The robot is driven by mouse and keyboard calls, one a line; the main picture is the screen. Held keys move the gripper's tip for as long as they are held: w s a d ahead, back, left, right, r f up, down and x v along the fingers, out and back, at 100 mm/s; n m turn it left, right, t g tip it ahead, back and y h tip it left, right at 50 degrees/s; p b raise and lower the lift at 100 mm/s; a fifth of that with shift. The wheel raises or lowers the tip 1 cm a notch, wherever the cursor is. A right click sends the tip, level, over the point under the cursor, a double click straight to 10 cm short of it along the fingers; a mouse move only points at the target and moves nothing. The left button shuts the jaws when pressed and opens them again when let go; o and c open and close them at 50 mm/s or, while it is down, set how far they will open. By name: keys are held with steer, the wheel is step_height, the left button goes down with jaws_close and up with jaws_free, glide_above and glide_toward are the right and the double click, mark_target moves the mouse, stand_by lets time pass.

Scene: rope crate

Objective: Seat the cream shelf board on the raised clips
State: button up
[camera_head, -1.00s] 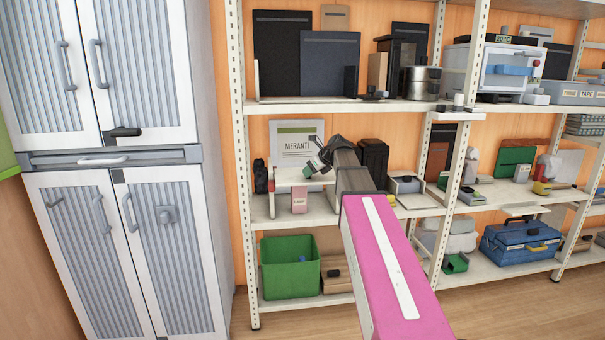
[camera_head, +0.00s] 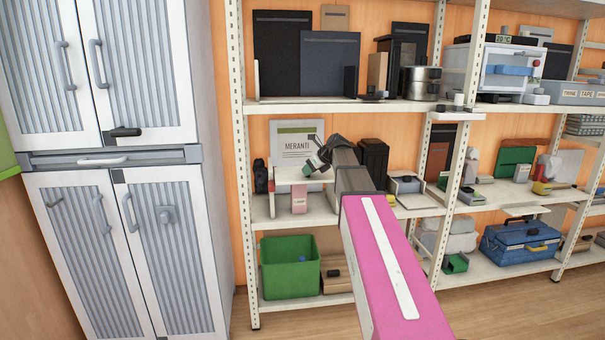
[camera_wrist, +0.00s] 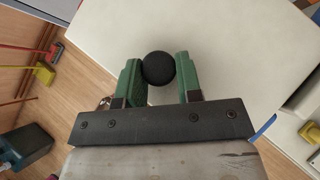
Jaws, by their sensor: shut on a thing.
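The cream shelf board (camera_head: 291,175) is at the left of the middle shelf in the head view, roughly level and above the shelf surface. It also fills much of the wrist view (camera_wrist: 225,65). My gripper (camera_head: 316,166) is above the board. In the wrist view its green fingers (camera_wrist: 158,75) are shut on a round black knob (camera_wrist: 158,66), which stands over the board. The raised clips are too small or hidden to make out, so I cannot tell whether the board rests on them.
A pink block (camera_head: 299,199) stands below the board. A MERANTI panel (camera_head: 296,141) is behind it, and a black container (camera_head: 373,158) is to the right. A white shelf post (camera_head: 248,190) stands close on the left. A green crate (camera_head: 289,268) is on the shelf below.

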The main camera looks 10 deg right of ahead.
steer(key=shift+w, duration=0.15)
steer(key=shift+w, duration=2.9)
steer(key=shift+w, duration=0.15)
steer(key=shift+w, duration=2.35)
steer(key=shift+f, duration=1)
stand_by(0.5)
steer(key=o, duration=1.1)
steer(key=shift+s, duration=0.1)
